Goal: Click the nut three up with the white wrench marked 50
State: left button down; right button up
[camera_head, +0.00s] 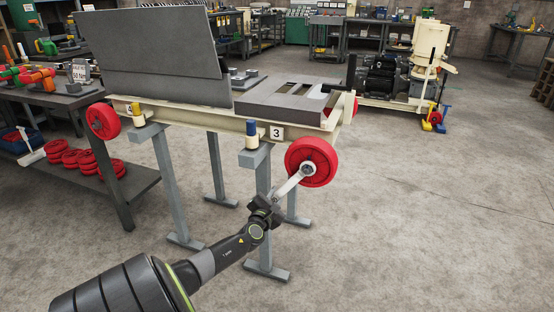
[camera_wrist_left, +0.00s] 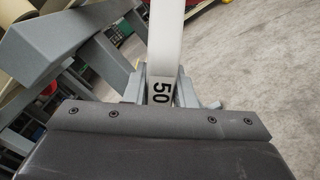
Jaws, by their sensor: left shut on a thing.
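The white wrench (camera_head: 289,185) is marked 50; the mark shows on its handle in the left wrist view (camera_wrist_left: 161,90). My left gripper (camera_head: 268,206) is shut on the lower end of the handle. The wrench slants up and right to the red wheel (camera_head: 326,157) beside the label 3 (camera_head: 276,133). Its ring head (camera_head: 308,169) lies over the wheel's hub. The head hides the nut, so I cannot tell whether it is fully seated. In the left wrist view the wrench head is out of frame. My right gripper is not in view.
The cream frame (camera_head: 215,117) carrying a grey plate (camera_head: 150,50) stands on grey stands (camera_head: 170,185) close to my left arm. A workbench with tools (camera_head: 50,92) is at the left, with red wheels (camera_head: 85,160) on its lower shelf. The floor at right is clear.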

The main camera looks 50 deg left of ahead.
pick_arm(q)
jog(key=shift+w+d+f+n+b, duration=0.35)
jog(key=shift+d+f+n+b, duration=0.1)
jog(key=shift+d+n, duration=0.2)
dwell(0.7)
jog(key=c, duration=1.8)
grip_release()
grip_shut()
jog(key=shift+s, duration=0.1)
jog(key=shift+p+v, duration=0.75)
jog(key=shift+v, duration=0.85)
dwell(1.5)
jog(key=shift+s+d+r, duration=0.1)
jog(key=shift+s+d, duration=0.1)
jog(key=shift+s, duration=0.15)
